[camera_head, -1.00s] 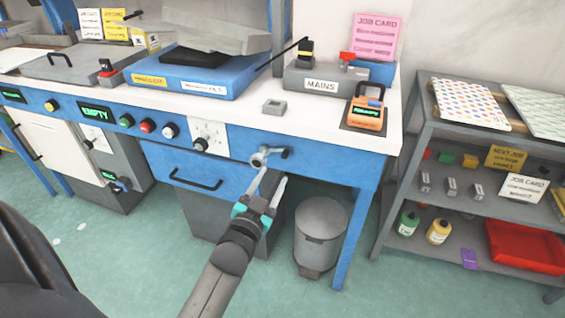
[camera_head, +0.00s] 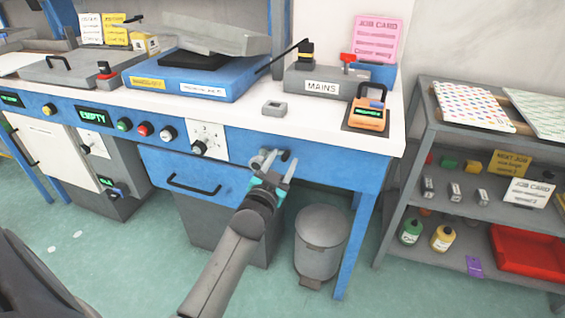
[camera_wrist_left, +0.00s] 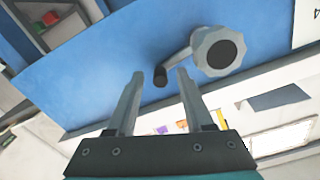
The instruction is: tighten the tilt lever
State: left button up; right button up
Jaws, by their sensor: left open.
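The tilt lever (camera_wrist_left: 178,58) is a grey arm with a black end on a faceted grey hub (camera_wrist_left: 218,52), mounted on the blue front panel of the bench. In the head view its black end (camera_head: 287,155) shows at the panel's right part, and the hub is mostly hidden behind my fingers. My left gripper (camera_head: 274,163) is open in front of the lever. In the left wrist view the black end appears between the tips of my left gripper (camera_wrist_left: 160,74); contact is not visible. My right gripper is not in view.
A blue drawer (camera_head: 195,178) with a black handle is left of the lever. A grey bin (camera_head: 320,240) stands on the floor below right. A grey shelf rack (camera_head: 430,135) stands at the right. An orange device (camera_head: 367,115) sits on the bench top above.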

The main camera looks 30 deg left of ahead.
pick_arm(q)
grip_shut()
dwell(1.4)
